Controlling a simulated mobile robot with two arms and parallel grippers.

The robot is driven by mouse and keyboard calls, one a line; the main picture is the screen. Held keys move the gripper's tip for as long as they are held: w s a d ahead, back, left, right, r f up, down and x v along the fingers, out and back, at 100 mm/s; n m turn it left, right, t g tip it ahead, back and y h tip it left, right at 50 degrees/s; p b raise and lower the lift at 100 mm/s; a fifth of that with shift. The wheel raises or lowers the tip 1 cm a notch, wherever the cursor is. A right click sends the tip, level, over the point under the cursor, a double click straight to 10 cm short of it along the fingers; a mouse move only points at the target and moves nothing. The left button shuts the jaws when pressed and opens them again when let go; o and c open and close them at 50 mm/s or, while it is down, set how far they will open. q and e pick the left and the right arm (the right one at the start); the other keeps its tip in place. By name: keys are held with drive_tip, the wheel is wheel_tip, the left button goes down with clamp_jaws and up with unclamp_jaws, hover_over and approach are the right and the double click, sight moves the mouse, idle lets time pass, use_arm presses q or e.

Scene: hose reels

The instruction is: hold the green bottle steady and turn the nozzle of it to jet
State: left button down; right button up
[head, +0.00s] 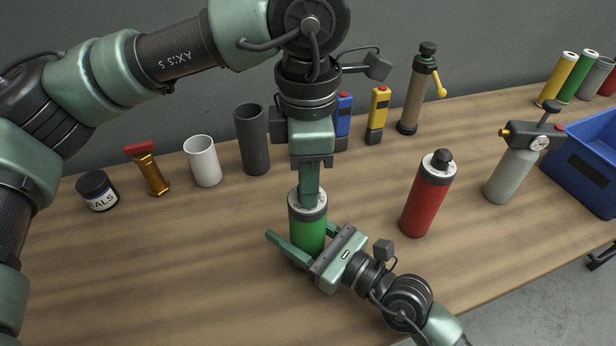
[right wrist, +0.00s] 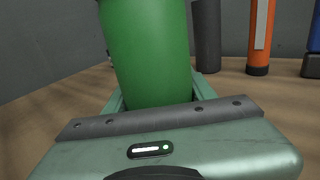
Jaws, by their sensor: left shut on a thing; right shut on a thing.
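The green bottle (head: 308,232) stands upright on the table in the middle of the head view, with a pale marked collar on top. My right gripper (head: 300,238) is shut around its lower body from the front right. In the right wrist view the green body (right wrist: 147,50) rises between the fingers. My left gripper (head: 309,188) points straight down over the bottle and is shut on the nozzle at its top. The nozzle is hidden behind the left fingers, so its setting cannot be read.
A red bottle (head: 428,198) stands to the right, with a grey gauge sprayer (head: 512,172) and a blue crate (head: 585,180) beyond. A dark cylinder (head: 252,140), white cup (head: 203,162), brass piece (head: 150,172) and seals jar (head: 97,192) stand left. The front left table is clear.

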use_arm(q)
drive_tip(key=c, duration=1.1)
unclamp_jaws()
wheel_tip(320, 180, up, 12)
use_arm(e)
drive_tip(key=o, duration=1.8)
drive_tip(key=shift+c, duration=0.2)
